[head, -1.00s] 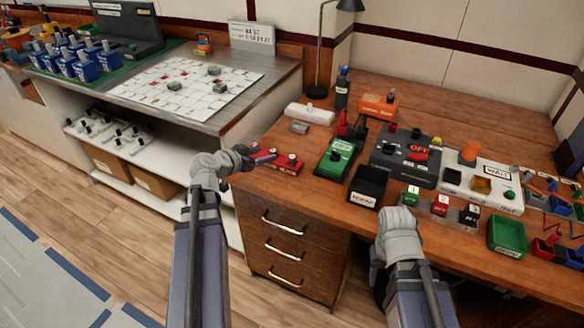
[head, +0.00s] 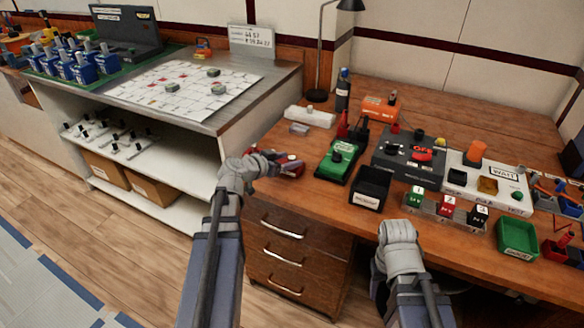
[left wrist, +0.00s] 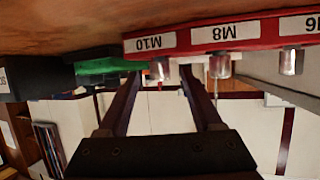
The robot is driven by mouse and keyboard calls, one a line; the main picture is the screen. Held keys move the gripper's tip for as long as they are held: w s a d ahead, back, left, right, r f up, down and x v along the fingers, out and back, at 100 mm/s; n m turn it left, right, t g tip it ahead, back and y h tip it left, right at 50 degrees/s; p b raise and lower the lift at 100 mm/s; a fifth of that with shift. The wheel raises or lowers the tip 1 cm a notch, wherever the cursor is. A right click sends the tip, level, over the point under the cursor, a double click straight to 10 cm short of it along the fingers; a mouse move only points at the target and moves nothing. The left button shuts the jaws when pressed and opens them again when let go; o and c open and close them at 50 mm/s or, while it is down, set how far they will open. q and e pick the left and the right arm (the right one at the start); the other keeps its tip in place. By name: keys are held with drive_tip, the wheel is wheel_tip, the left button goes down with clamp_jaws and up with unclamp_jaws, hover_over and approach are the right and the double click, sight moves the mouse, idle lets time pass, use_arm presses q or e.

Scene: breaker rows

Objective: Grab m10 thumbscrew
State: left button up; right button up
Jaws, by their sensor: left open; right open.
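The red thumbscrew holder (left wrist: 205,40) shows upside down in the left wrist view, with labels M10, M8 and M6. The silver M10 thumbscrew (left wrist: 158,70) stands out from it beside the M10 label. My left gripper (left wrist: 160,82) is open, its two dark fingers pointing at the holder with the M10 thumbscrew lined up in the gap. I cannot tell whether the tips reach around it. In the head view my left gripper (head: 280,163) is at the holder (head: 294,170) on the desk's left edge and partly covers it. My right arm is at the desk's front; its gripper is hidden.
A silver M8 thumbscrew (left wrist: 220,66) is close beside the M10 one. A green device (head: 338,158) and a black bin (head: 371,188) stand right of the holder. A white switch strip (head: 309,116) lies behind. A green tray (head: 517,238) is at the right front.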

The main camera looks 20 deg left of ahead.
use_arm(q)
drive_tip(key=shift+x, duration=1.15)
drive_tip(key=shift+c, duration=0.3)
clamp_jaws()
